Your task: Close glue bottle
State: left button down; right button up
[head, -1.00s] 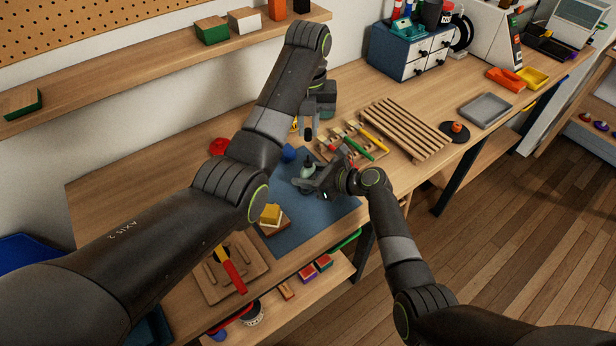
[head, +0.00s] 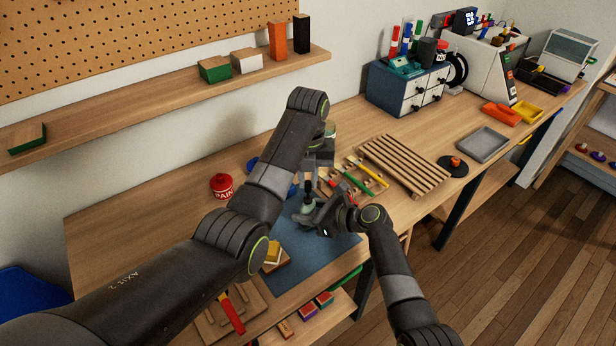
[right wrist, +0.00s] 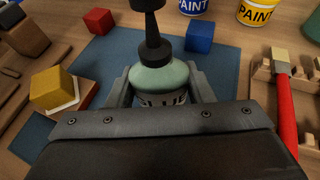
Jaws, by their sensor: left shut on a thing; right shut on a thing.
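The glue bottle (right wrist: 160,78), pale green with a dark conical nozzle, stands upright over the blue mat (head: 330,243). It also shows in the head view (head: 307,208). My right gripper (right wrist: 160,92) is shut around its body, one finger on each side. My left gripper (head: 312,182) is directly above the bottle, pointing down, shut on a small dark piece that looks like the cap (right wrist: 147,4). The cap is at the nozzle's tip, cut off by the top of the right wrist view. I cannot tell whether it touches or is seated.
A blue block (right wrist: 199,37), a red block (right wrist: 98,21) and a yellow block (right wrist: 50,88) lie around the bottle. Paint cans (right wrist: 258,12) stand behind. A tool rack (right wrist: 289,85) is at the right. A slatted wooden rack (head: 403,165) lies farther right.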

pick_arm(q)
jog(key=shift+f, duration=0.9)
jog(key=shift+f, duration=0.6)
jog(key=c, duration=1.3)
grip_release()
notch_tip(320, 180, up, 8)
jog(key=shift+f, duration=0.25)
